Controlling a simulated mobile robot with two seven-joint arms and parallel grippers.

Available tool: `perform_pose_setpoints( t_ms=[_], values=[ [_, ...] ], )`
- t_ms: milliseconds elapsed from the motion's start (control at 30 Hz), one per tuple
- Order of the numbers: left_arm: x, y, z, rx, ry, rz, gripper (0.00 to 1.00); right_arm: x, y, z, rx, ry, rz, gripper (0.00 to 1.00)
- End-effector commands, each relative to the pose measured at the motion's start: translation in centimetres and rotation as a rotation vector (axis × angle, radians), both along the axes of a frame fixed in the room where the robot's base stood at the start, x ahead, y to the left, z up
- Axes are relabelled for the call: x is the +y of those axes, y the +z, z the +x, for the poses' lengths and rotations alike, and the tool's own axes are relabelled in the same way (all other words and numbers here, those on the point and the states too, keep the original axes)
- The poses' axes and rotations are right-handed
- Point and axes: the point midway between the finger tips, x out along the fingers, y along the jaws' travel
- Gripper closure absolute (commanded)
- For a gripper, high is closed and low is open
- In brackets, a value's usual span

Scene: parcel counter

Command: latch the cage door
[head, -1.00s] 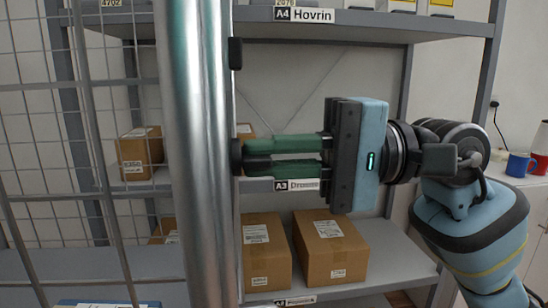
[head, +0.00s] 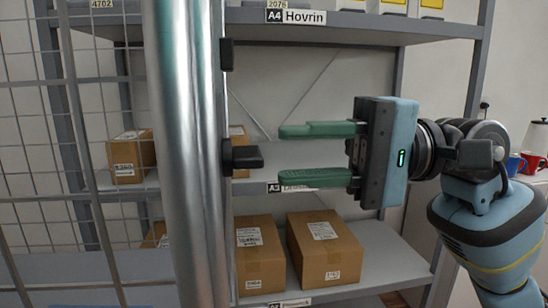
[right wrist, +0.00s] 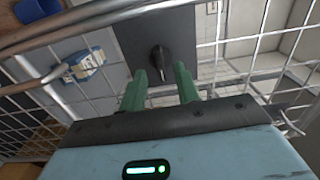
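The cage door is a wire mesh panel (head: 92,130) with a thick steel post (head: 185,150) at its edge in the head view. A black latch knob (head: 245,157) sticks out to the right of the post. In the right wrist view the knob (right wrist: 158,58) sits on a dark plate (right wrist: 185,35). My right gripper (head: 283,155) is open, its green fingers apart and empty. Its fingertips are a little right of the knob, one above and one below its level, not touching it. I cannot tell whether the latch is engaged. My left gripper is out of view.
Grey shelves (head: 380,30) with cardboard boxes (head: 325,247) stand behind the door. A blue mug (head: 515,164) and a red mug (head: 533,163) are at the far right. Wire mesh (right wrist: 240,50) surrounds the plate in the right wrist view.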

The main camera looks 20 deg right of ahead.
Motion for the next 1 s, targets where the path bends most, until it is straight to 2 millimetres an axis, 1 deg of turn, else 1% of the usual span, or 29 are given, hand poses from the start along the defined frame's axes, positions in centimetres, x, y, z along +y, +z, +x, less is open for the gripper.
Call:
perform_pose_setpoints(
  t_ms=[33,100,200,300,667,867,967,1000],
  values=[
    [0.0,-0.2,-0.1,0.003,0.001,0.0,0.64,-0.9,-0.1,-0.2,0.002,-0.003,0.0,0.68],
    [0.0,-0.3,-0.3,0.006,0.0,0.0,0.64,-1.8,-0.1,-0.4,0.003,-0.002,0.0,0.68],
    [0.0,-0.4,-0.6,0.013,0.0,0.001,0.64,-2.8,-0.1,-0.7,0.002,-0.002,0.0,0.68],
    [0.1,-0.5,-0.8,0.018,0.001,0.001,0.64,-3.3,-0.1,-0.9,0.002,0.001,0.0,0.68],
    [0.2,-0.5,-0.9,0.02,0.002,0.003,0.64,-3.5,0.0,-1.0,0.0,0.001,-0.001,0.68],
    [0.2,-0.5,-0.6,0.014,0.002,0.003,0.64,-3.5,0.0,-1.0,0.001,0.002,0.0,0.68],
    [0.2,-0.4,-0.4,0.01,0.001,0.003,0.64,-3.3,-0.4,-0.9,0.03,0.011,0.02,0.68],
    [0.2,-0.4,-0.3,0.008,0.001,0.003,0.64,-3.2,-0.8,-0.8,0.063,0.022,0.041,0.68]
  ],
)
